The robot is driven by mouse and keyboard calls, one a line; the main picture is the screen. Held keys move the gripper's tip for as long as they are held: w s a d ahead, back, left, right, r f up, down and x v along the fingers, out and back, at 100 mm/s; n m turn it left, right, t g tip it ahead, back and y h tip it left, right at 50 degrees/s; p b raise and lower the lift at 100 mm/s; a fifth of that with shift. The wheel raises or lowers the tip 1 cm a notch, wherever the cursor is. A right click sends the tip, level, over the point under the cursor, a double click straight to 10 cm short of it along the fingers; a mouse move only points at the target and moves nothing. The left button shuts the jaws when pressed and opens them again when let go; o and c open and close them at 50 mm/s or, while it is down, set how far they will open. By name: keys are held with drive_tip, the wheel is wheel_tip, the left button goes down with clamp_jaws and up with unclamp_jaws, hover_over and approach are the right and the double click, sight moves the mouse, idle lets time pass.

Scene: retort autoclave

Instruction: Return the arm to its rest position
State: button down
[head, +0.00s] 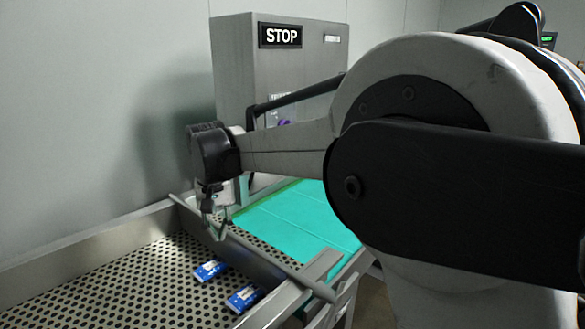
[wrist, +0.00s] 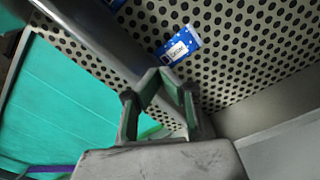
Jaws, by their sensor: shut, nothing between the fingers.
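My gripper (head: 218,236) hangs at the end of my arm, pointing down above the perforated metal tray (head: 140,272) near its raised edge. In the wrist view my gripper's fingers (wrist: 163,72) meet at the tips, shut with nothing between them. My arm reaches across the head view from the right and hides part of the scene behind it.
Two blue-and-white packs (head: 210,270) (head: 244,298) lie on the tray, apart from my gripper. A teal surface (head: 300,215) lies beyond the tray's metal rail (head: 262,252).

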drive_tip(key=s+d+r+m+t, duration=0.15)
drive_tip(key=s+d, duration=0.25)
drive_tip(key=d, duration=0.6)
drive_tip(key=s+d+r+t, duration=0.1)
drive_tip(key=s+d+r, duration=0.2)
drive_tip(key=d, duration=0.7)
drive_tip(key=s+d+r+m+t, duration=0.1)
drive_tip(key=s+d+r, duration=0.25)
drive_tip(key=d, duration=0.55)
drive_tip(key=s+d+f+m+t, duration=0.1)
drive_tip(key=s+d+f+t, duration=0.1)
drive_tip(key=s+d+f, duration=0.35)
drive_tip(key=s+d+f+m+t, duration=0.1)
drive_tip(key=s+d+f, duration=0.1)
drive_tip(key=s+d, duration=0.65)
wheel_tip(320, 180, down, 10)
drive_tip(key=a+b, duration=0.1)
drive_tip(key=b, duration=0.8)
drive_tip(key=shift+r, duration=0.25)
